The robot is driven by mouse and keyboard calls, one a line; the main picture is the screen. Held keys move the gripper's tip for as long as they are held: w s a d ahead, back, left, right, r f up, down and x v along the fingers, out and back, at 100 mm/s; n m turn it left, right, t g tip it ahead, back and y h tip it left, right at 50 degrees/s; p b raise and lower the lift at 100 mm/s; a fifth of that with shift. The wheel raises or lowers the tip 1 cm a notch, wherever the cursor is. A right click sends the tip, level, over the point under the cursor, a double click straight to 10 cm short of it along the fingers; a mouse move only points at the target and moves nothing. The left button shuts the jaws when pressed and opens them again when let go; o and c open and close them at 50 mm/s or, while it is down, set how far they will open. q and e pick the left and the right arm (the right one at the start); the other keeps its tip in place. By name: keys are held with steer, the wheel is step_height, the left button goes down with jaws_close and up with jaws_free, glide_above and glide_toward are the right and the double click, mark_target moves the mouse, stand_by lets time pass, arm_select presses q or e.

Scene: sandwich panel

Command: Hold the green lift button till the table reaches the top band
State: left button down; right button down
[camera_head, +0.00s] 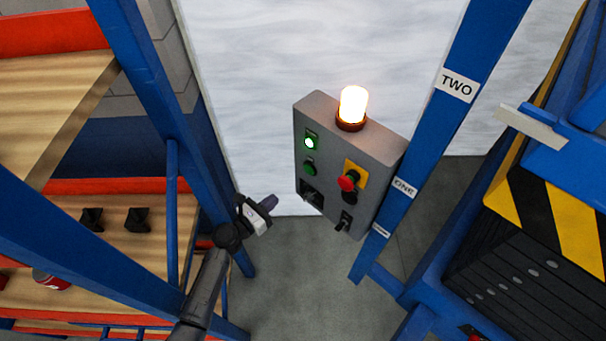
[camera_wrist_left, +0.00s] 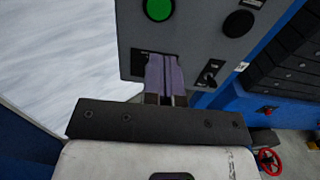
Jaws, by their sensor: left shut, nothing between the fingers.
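A grey control box (camera_head: 326,150) carries a lit green lamp (camera_head: 309,142) with a green button (camera_head: 309,168) below it. In the left wrist view a round green button (camera_wrist_left: 158,8) shows at the top edge. My left gripper (camera_head: 268,203) is shut and empty, to the lower left of the box and apart from the button in the head view. Its purple fingers (camera_wrist_left: 165,75) lie together below the green button in the wrist view. The lift table (camera_head: 575,160), blue with yellow-black stripes over dark bellows, stands at the right. My right gripper is out of view.
A lit orange beacon (camera_head: 352,107) tops the box; a red stop button (camera_head: 347,182) sits right of the green one. The blue post bears labels TWO (camera_head: 457,84) and ONE (camera_head: 404,187). A blue-framed wooden shelf (camera_head: 60,230) stands left. Bare floor (camera_head: 310,290) lies below.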

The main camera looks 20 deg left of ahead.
mark_target(308, 170)
arm_select(q)
steer(key=b+x, duration=0.5)
steer(key=x, duration=0.7)
steer(key=shift+w+d+f, duration=0.1)
steer(key=shift+d+f, duration=0.05)
steer(key=shift+b+x, duration=0.35)
steer(key=shift+x, duration=0.5)
